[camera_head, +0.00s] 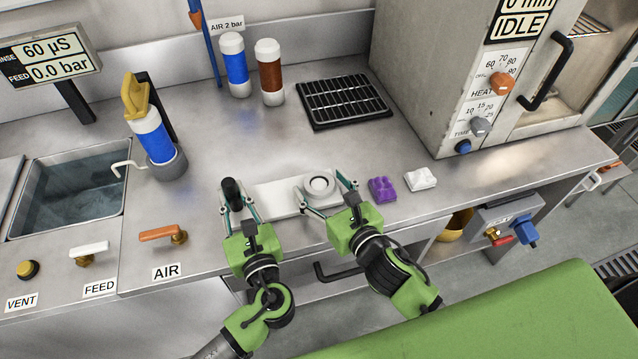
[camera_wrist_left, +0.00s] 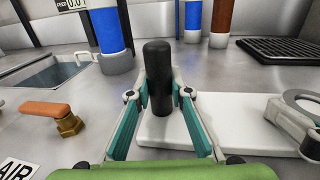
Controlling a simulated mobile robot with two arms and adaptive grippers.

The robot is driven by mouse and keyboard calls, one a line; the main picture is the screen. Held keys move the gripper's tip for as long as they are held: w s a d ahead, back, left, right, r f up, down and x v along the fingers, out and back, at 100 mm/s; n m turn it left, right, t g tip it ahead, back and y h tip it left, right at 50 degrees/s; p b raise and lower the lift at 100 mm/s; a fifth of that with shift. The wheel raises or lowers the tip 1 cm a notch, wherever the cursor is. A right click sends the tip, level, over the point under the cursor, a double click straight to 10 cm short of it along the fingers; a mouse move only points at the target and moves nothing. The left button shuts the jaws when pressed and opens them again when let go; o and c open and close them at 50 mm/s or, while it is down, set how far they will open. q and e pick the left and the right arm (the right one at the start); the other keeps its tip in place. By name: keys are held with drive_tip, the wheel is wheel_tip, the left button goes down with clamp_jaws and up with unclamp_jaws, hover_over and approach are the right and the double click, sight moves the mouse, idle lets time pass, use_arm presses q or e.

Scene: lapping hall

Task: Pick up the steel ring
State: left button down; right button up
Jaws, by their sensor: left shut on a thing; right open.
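The steel ring (camera_head: 319,186) lies on the right end of a white board (camera_head: 275,199) on the steel bench. In the left wrist view the ring (camera_wrist_left: 303,97) is cut off by the right edge. My right gripper (camera_head: 325,192) is open, with its fingers on either side of the ring; contact cannot be told. My left gripper (camera_head: 237,207) is shut on an upright black cylinder (camera_head: 232,189) at the board's left end.
A purple block (camera_head: 382,189) and a white block (camera_head: 420,179) lie right of my right gripper. Behind are a black rack (camera_head: 344,100) and blue (camera_head: 234,66) and brown (camera_head: 270,73) bottles. An orange AIR lever (camera_head: 160,233) and a sink (camera_head: 70,185) are left.

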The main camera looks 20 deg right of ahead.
drive_tip(key=c, duration=1.5)
drive_tip(key=shift+r, duration=0.15)
wheel_tip(320, 180, up, 10)
drive_tip(key=shift+f, duration=0.1)
use_arm(q)
drive_tip(key=c, duration=1.8)
unclamp_jaws()
drive_tip(key=shift+o, duration=0.2)
